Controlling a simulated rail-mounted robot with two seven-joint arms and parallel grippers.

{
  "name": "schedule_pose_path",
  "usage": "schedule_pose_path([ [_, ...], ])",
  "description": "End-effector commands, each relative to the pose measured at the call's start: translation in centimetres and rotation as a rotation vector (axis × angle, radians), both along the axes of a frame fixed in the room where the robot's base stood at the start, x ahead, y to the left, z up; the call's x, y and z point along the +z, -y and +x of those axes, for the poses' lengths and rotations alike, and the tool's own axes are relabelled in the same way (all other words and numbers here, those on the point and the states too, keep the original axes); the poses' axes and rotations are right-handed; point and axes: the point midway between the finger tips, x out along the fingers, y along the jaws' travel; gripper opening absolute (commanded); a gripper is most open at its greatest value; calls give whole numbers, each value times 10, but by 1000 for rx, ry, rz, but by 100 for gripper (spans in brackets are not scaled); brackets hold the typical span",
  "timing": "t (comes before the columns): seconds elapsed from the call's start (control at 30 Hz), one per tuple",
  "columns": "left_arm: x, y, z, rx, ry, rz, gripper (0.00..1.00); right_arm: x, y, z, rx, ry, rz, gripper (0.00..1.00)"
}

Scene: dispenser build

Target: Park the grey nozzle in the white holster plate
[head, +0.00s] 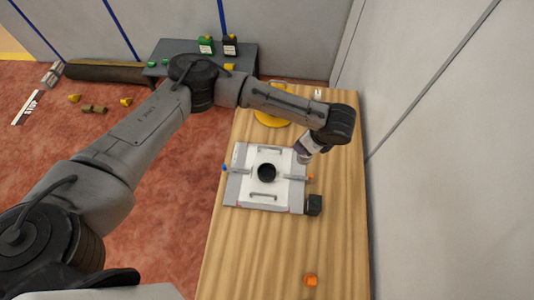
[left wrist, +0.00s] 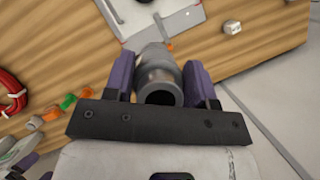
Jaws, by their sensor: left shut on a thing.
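The white holster plate (head: 285,192) lies on the wooden table in the head view, with a round black hole in its middle. Part of it shows at the top of the left wrist view (left wrist: 135,28). My left gripper (head: 303,153) is by the plate's far right corner. In the left wrist view, its purple fingers are shut on the grey nozzle (left wrist: 158,75), a hollow tube between them. The nozzle's far end points toward the plate; whether it touches is unclear.
A black block (head: 314,205) stands by the plate's near right corner. An orange piece (head: 310,280) lies at the table's near end. A yellow object (head: 270,118) is behind the plate. A wall borders the table's right side. The wood in front of the plate is mostly clear.

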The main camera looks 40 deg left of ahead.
Motion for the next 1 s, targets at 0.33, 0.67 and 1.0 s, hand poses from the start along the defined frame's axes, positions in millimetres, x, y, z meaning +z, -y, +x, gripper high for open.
schedule_pose_path([
  [0.33,-100,-45,-1,-611,-1,-5,0,7,0,1,0,3,0,100],
  [0.67,-161,-93,-22,-979,2,-1,0,11,-2,2,-4,5,8,100],
  [1.0,-184,-114,-36,-1130,5,0,0,11,-3,2,-6,6,10,100],
])
